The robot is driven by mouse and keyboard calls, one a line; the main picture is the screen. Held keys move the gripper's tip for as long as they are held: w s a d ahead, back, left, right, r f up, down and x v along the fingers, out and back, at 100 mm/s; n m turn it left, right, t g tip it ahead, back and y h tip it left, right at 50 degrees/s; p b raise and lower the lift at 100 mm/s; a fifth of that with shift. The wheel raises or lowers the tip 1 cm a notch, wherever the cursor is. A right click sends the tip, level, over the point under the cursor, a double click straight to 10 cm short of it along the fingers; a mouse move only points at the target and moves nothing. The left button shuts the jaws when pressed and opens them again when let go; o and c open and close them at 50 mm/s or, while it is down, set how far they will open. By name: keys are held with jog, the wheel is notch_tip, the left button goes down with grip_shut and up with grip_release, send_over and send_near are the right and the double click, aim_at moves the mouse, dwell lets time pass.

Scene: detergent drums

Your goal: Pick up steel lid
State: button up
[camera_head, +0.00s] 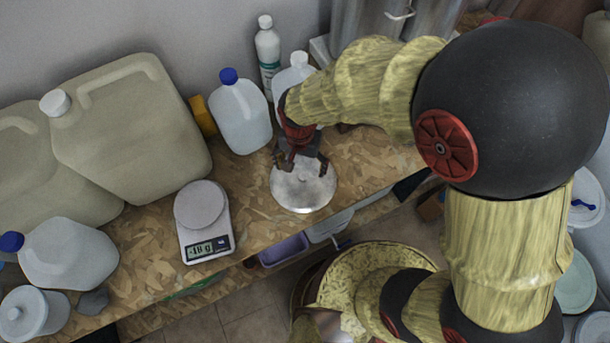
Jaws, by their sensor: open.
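The steel lid (304,190) is a round, shiny, silver disc lying on the chipboard worktop near its front edge. My gripper (300,167) points down over the lid's back half, with its fingers spread open. The fingertips overlap the lid in the picture; I cannot tell whether they touch it. Part of the lid's back is hidden behind my gripper.
A kitchen scale (203,218) stands left of the lid. A blue-capped jug (241,112) and a white bottle (268,52) stand behind. Large beige canisters (130,130) fill the left. Bare chipboard (255,190) lies between scale and lid.

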aim_at(304, 176)
jog(key=f, duration=0.7)
jog(key=shift+d+f, duration=0.15)
jog(key=shift+d, duration=0.1)
jog(key=shift+c, duration=0.3)
jog(key=shift+d, duration=0.1)
grip_shut()
dwell(0.7)
